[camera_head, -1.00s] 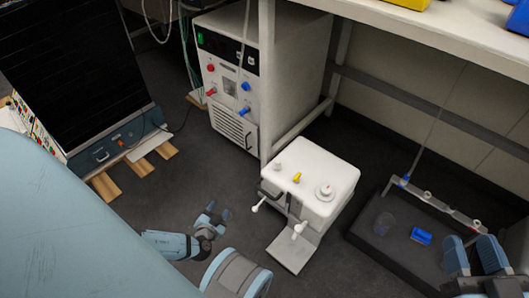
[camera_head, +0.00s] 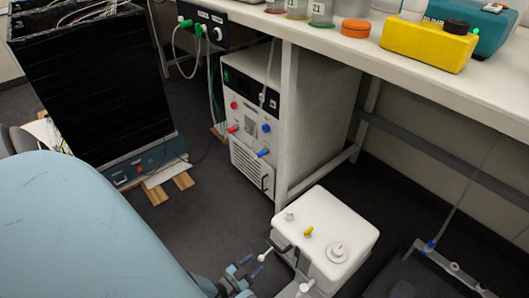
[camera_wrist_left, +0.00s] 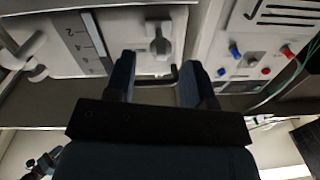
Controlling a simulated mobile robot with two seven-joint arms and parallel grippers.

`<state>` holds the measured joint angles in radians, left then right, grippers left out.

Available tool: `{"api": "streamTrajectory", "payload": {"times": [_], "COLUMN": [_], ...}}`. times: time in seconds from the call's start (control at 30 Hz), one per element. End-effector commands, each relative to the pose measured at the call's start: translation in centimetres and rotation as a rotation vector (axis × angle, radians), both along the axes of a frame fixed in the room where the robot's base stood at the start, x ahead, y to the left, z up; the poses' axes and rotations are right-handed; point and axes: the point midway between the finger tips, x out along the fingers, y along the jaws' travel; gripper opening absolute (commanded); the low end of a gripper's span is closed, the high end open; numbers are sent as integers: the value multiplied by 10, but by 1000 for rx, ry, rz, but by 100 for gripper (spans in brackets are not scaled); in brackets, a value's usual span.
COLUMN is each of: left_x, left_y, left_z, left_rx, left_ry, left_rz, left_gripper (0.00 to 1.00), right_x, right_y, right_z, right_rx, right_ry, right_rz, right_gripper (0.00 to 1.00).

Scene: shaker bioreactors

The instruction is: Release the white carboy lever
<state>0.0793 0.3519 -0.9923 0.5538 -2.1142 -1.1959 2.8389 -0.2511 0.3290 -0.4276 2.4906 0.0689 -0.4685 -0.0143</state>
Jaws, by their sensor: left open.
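The white carboy (camera_head: 345,222) stands on the floor in the head view, with a yellow knob and a white cap on top. A white lever (camera_head: 265,255) sticks out at its left side; another white lever (camera_head: 304,289) is at its front. My left gripper (camera_head: 242,274) is open, just left of the carboy. In the left wrist view the open fingers (camera_wrist_left: 159,82) point at the carboy's face (camera_wrist_left: 60,40), with a pale lever (camera_wrist_left: 158,40) beyond the gap between them. I see nothing held. Contact with the lever cannot be told. My right gripper is out of view.
A white chiller unit (camera_head: 252,118) with red and blue fittings stands behind the carboy, beside a table leg (camera_head: 285,125). The bench top (camera_head: 375,62) overhangs the back right. A dark tray (camera_head: 425,280) lies at right. Dark floor is clear at left of the carboy.

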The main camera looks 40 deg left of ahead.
Motion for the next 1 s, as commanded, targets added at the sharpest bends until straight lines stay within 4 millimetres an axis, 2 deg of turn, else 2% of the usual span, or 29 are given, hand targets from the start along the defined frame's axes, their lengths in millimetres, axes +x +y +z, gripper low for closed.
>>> {"api": "streamTrajectory", "payload": {"times": [0.1,0.3,0.43,0.7,0.77,0.9,0.93,1.0], "left_x": [24,49,56,56,56,56,56,56], "left_y": [-1,-2,-2,-2,-2,-2,-2,-2], "left_z": [-1,-1,0,0,0,0,0,0], "left_rx": [1,2,1,1,1,1,1,2], "left_ry": [-1,1,0,1,1,1,1,1], "left_rz": [1,1,1,1,1,1,1,1], "left_gripper": [49,49,49,49,38,5,0,0], "right_x": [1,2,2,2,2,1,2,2], "right_y": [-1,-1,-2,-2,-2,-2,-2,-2], "right_z": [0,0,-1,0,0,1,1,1], "right_rx": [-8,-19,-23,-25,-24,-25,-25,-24], "right_ry": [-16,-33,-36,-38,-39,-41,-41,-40], "right_rz": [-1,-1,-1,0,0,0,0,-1], "right_gripper": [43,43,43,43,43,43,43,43]}}
